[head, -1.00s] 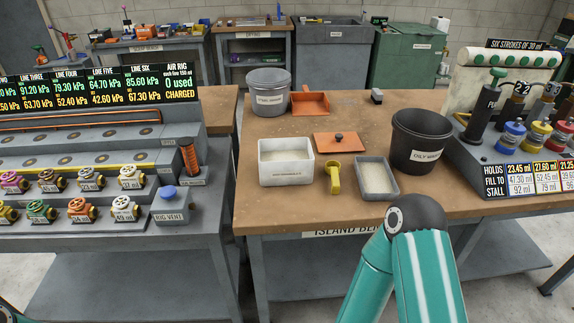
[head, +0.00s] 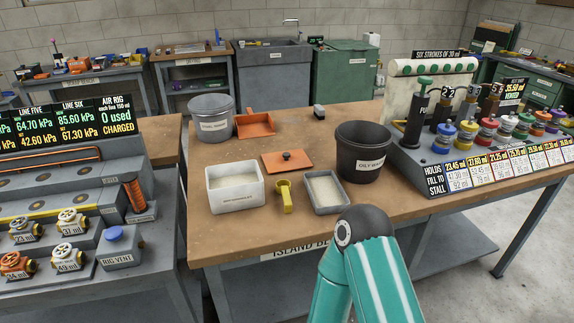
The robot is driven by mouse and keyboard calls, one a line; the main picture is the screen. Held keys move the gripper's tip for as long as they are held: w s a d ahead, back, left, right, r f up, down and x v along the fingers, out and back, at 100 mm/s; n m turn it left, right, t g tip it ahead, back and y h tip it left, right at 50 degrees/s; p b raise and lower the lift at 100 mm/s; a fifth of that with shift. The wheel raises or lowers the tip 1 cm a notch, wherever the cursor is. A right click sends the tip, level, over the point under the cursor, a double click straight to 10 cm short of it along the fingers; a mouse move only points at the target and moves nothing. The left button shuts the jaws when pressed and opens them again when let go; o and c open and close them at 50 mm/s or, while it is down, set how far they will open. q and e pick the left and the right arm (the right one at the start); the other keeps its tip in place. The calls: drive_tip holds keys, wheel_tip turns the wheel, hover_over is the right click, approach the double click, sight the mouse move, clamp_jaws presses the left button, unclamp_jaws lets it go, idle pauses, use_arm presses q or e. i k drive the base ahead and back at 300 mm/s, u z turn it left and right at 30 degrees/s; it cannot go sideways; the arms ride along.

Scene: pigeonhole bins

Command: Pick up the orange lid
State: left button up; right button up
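The orange lid (head: 286,165) lies flat on the wooden island bench (head: 222,236). It is a flat square plate with a small dark knob in its middle. It is behind a white open box (head: 235,196) and a yellow tool (head: 284,196), apart from both. A teal arm link of mine with a dark joint stands at the bottom centre, in front of the bench. Neither gripper shows in the head view, so I cannot see their fingers.
A grey tray (head: 324,192) and a black oily-waste bin (head: 361,152) stand right of the lid. A pump rig (head: 428,120) fills the right end. The bench between has some clear wood.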

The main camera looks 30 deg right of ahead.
sight(283, 160)
drive_tip(key=z, duration=1.5)
drive_tip(key=i, duration=0.1)
drive_tip(key=u, duration=2.9)
drive_tip(key=k, duration=1.9)
drive_tip(key=z, duration=0.9)
drive_tip(key=i, duration=1)
